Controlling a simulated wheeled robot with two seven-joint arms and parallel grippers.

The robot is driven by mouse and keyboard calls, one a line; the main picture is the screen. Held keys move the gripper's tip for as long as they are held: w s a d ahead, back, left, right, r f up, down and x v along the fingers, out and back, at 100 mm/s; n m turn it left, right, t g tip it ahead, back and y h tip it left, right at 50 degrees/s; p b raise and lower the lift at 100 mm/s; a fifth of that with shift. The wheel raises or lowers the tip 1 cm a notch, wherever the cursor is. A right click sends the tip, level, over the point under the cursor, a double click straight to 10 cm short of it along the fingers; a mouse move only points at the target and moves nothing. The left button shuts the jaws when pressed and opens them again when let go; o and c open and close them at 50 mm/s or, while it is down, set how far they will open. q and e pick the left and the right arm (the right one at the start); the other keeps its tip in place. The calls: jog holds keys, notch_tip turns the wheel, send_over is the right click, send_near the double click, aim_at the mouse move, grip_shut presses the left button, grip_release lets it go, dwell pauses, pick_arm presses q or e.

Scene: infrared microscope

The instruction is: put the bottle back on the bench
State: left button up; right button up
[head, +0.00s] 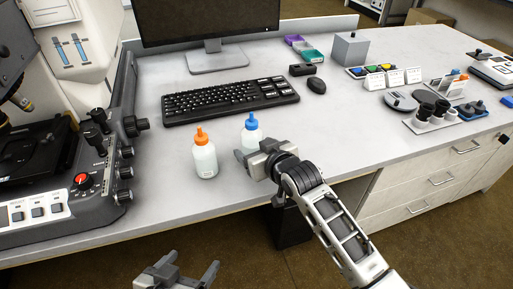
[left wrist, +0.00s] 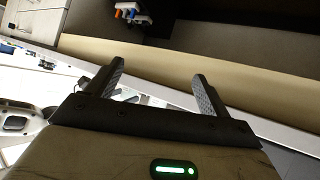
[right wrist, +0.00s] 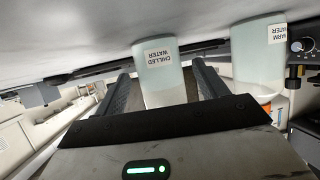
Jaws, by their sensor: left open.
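The blue-capped bottle (head: 251,134) is upright on the bench (head: 330,135), its lower part hidden behind my right gripper (head: 251,153). In the right wrist view, inverted, this bottle (right wrist: 162,75) reads "CHILLED WATER" and shows between the fingers of my right gripper (right wrist: 161,70), with gaps on both sides. Its base appears to touch the bench top. The orange-capped bottle (head: 204,158) stands upright to the left; its partly visible label reads "WATER" in the right wrist view (right wrist: 258,65). My left gripper (head: 192,264) is open and empty, off the bench's front edge.
A keyboard (head: 230,100), mouse (head: 316,86) and monitor (head: 215,57) are behind the bottles. The microscope and its control panel (head: 85,200) fill the left side. Several small items, including a grey box (head: 349,49), are at the right. The bench front right of my right gripper is clear.

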jog(key=shift+r, duration=0.1)
jog(key=shift+s+d+r, duration=0.1)
jog(key=shift+s+r, duration=0.05)
jog(key=p+v, duration=0.2)
jog(key=v, duration=1)
jog(key=s+d+f+m+h, duration=0.1)
jog(key=s+d+f, duration=0.3)
jog(key=s+f, duration=0.2)
jog(key=s+d+f+m+g+h, duration=0.1)
jog(key=s+d+f+m+h, duration=0.1)
jog(key=s+d+f, duration=0.3)
jog(key=s+f, duration=0.1)
jog(key=s, duration=0.3)
jog(key=shift+s+f+m, duration=0.3)
jog(key=shift+f, duration=0.05)
